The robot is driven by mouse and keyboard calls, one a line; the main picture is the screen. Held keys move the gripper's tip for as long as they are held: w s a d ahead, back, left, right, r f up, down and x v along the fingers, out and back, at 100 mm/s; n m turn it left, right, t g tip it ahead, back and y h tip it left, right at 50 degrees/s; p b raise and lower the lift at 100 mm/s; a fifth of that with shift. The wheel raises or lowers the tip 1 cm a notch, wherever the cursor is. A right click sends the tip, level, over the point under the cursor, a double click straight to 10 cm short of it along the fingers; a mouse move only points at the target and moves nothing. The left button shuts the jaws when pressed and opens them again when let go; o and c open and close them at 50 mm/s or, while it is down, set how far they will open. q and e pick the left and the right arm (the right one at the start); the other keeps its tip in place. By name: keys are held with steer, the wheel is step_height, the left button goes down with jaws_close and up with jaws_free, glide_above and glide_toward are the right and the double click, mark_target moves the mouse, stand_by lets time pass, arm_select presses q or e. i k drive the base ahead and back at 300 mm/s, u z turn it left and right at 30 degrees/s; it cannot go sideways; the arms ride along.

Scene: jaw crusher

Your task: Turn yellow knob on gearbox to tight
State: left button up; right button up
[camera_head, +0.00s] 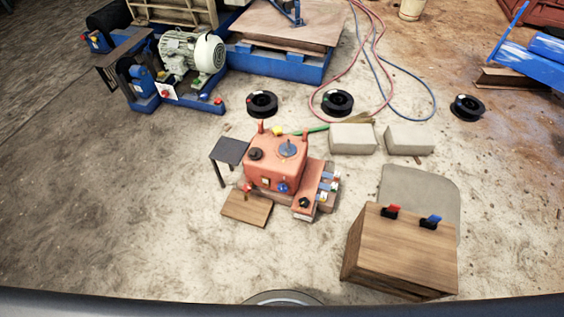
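The red-orange gearbox (275,172) stands on the floor near the middle of the view. A small yellow piece (277,131), which may be the yellow knob, shows at its back top edge; how far it is turned is too small to tell. A black round cap (256,154) and a grey disc with a post (287,148) are on its top. A small yellowish square (265,181) and a blue round part (283,187) are on its front. Neither of my grippers is in view.
A small dark table (230,151) and a wooden board (246,208) are left of the gearbox. A wooden box (402,252) with red and blue clips stands front right. Grey blocks (352,139), black spools (262,104) and hoses lie behind. The front floor is clear.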

mark_target(277, 130)
steer(key=u, duration=1.5)
steer(key=i, duration=0.9)
steer(key=z, duration=2.55)
